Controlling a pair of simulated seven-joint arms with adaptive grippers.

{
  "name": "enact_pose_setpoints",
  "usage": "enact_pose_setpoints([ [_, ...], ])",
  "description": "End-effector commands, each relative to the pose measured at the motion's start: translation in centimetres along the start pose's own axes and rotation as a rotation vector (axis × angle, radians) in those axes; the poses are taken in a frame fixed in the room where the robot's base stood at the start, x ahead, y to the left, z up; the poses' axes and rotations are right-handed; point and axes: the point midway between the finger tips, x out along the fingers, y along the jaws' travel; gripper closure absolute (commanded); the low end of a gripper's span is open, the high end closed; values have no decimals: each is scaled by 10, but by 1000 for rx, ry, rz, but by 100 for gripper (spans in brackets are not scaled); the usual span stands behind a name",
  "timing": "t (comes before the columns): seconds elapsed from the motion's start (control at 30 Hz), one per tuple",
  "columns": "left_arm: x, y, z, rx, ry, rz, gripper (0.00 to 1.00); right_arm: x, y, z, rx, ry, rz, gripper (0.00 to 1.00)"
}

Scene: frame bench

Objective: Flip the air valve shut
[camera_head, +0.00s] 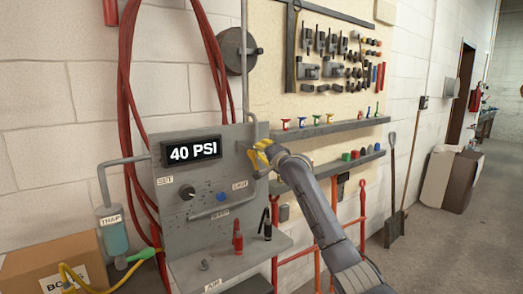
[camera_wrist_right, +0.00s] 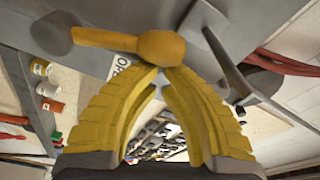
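The yellow valve lever (camera_wrist_right: 110,40), with its round hub (camera_wrist_right: 160,48), sits on the grey panel in the right wrist view. It lies sideways, its grey-brown end pointing left. A partly covered label starting "OP" (camera_wrist_right: 118,66) is below it. My right gripper (camera_wrist_right: 162,72) has yellow ribbed fingers whose tips come together right at the hub; whether they touch it is unclear. In the head view my right gripper (camera_head: 259,157) is at the panel's right edge and hides much of the valve. My left gripper is out of view.
The grey panel (camera_head: 215,150) has a "40 PSI" display (camera_head: 191,151), a black knob (camera_head: 187,192) and a shelf with a red tool (camera_head: 237,238). Red hoses (camera_head: 126,90) hang at left. A tool board (camera_head: 275,75) with shelves stands behind; open floor lies at right.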

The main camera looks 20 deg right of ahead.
Motion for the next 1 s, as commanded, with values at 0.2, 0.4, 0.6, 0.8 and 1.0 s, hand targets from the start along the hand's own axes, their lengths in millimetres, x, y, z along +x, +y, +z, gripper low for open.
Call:
enact_pose_setpoints([
  [0.2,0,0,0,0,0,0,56,1,1,-6,0,2,2,100],
  [0.4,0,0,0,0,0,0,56,4,4,-30,-1,9,4,100],
  [0.6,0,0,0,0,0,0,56,2,8,-49,-2,13,6,100],
  [0.8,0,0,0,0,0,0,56,-13,8,-49,-1,13,4,100],
  [1.0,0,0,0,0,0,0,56,-34,7,-49,-2,13,4,100],
])
